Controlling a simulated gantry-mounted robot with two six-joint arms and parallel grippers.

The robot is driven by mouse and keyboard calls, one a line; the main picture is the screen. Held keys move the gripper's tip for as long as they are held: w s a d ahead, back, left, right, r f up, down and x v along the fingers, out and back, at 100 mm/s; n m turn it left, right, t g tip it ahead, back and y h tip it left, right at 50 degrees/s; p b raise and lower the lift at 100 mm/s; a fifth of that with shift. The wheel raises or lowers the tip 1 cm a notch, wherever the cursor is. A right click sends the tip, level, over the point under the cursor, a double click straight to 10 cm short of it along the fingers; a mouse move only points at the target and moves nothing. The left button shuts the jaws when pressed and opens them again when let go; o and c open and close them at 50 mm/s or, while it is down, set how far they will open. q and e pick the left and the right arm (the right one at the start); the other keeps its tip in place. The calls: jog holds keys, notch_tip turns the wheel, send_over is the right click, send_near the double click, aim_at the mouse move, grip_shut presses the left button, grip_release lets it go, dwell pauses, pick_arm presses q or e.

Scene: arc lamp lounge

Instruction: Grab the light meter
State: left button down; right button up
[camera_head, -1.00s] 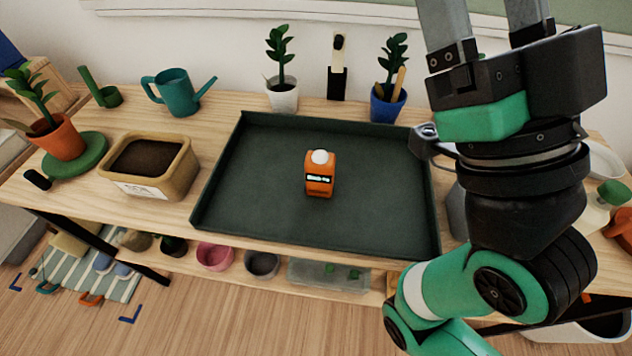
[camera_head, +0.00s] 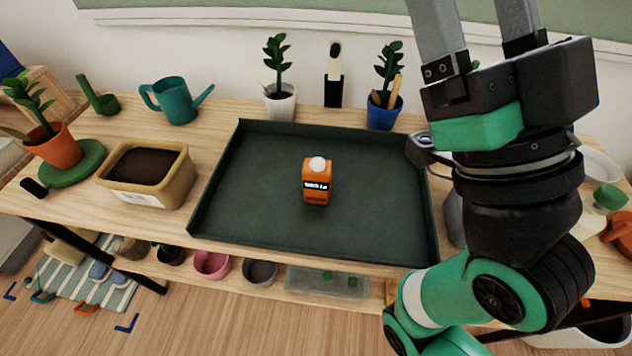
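The light meter (camera_head: 317,184) is a small orange block with a white dome on top and a lit display on its front. It stands upright near the middle of a dark green tray (camera_head: 260,222) on the wooden bench. My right gripper (camera_head: 478,22) is up at the top right, to the right of the meter and well apart from it. Its two grey fingers point upward with a clear gap and nothing between them; their tips are cut off by the top edge. My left gripper is out of view.
Left of the tray are a soil-filled planter (camera_head: 188,178), a teal watering can (camera_head: 178,103) and a potted plant (camera_head: 58,147). Behind it stand a white pot (camera_head: 280,104) and a blue pot (camera_head: 382,115). The tray around the meter is clear.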

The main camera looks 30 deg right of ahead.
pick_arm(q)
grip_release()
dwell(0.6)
